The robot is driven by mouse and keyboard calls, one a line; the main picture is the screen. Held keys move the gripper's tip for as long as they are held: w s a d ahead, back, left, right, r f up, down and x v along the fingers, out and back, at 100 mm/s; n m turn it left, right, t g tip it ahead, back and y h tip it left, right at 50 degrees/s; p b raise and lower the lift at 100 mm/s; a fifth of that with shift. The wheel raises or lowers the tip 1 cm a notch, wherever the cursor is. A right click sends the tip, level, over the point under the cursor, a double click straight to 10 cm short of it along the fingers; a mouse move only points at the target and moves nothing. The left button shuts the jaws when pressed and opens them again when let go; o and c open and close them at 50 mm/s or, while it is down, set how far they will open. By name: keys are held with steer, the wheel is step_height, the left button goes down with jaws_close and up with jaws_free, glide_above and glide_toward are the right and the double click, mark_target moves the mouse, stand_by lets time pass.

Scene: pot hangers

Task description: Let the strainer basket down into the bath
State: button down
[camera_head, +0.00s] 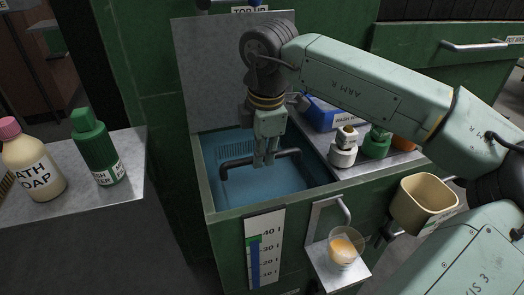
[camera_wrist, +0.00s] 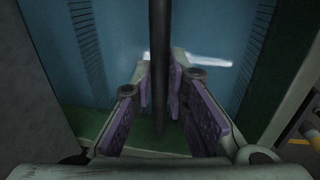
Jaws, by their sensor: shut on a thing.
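The bath (camera_head: 207,190) is a green-sided tank with a blue interior. A dark bar handle (camera_head: 236,163), bent down at its ends, spans its opening. My gripper (camera_head: 264,160) points down and is shut on the middle of this handle. In the wrist view the handle (camera_wrist: 160,30) runs between the purple-padded fingers of my gripper (camera_wrist: 163,88). Rows of small slots, which look like the strainer basket's perforated wall (camera_head: 235,149), show inside the bath; they also show in the wrist view (camera_wrist: 86,45). I cannot tell how deep the basket sits.
A level gauge (camera_head: 265,250) is on the bath's front. A grey raised lid (camera_head: 222,70) stands behind. A blue box (camera_head: 322,115) and several bottles crowd the right ledge. A beige cup (camera_head: 424,203) and an orange-filled glass (camera_head: 345,250) are at front right; soap bottles (camera_head: 35,165) stand left.

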steer(key=shift+f+b, duration=0.45)
steer(key=c, duration=1.5)
jaws_free()
